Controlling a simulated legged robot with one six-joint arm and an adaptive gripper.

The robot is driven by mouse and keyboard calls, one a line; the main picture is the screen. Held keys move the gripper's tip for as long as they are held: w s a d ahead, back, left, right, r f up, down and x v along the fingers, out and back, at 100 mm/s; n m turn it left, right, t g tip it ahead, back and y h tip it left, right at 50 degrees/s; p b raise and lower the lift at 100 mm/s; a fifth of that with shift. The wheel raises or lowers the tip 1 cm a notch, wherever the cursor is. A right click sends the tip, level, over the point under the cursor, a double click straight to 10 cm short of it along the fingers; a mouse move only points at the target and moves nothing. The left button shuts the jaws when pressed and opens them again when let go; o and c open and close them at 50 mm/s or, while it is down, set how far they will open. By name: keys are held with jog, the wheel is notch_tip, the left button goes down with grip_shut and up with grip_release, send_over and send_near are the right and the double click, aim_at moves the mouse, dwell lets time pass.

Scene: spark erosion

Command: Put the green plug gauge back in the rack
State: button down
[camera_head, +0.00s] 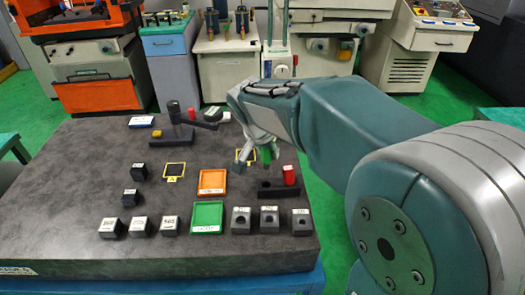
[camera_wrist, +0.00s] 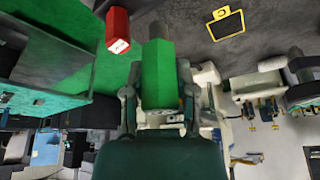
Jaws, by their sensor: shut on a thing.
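The green plug gauge (camera_head: 267,157) is held in my gripper (camera_head: 262,150) above the table's right side. In the wrist view the gauge shows as a green faceted body (camera_wrist: 158,75) with a grey end, between the two fingers of my gripper (camera_wrist: 158,100). The dark rack (camera_head: 281,191) lies just in front of and below it. A red gauge (camera_head: 289,174) stands at the rack's right end and also shows in the wrist view (camera_wrist: 118,28). The rack's left part looks empty of a gauge. The green gauge appears clear of the rack.
An orange tray (camera_head: 201,191) and a green tray (camera_head: 194,219) lie left of the rack. Several dark blocks (camera_head: 241,220) line the front edge. A yellow-framed dark square (camera_head: 174,171) lies mid-table. A dark stand (camera_head: 180,135) is at the back. The left of the table is mostly free.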

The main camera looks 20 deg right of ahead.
aim_at(268, 163)
jog(key=shift+s+a+f, duration=0.1)
jog(key=shift+a+f, duration=0.05)
jog(key=shift+f, duration=0.75)
jog(key=shift+d+f, duration=0.2)
jog(key=shift+f, duration=0.9)
jog(key=shift+a+f, duration=0.1)
jog(key=shift+f, duration=0.7)
jog(key=shift+f, duration=1.2)
jog(key=shift+c, duration=1.7)
grip_release()
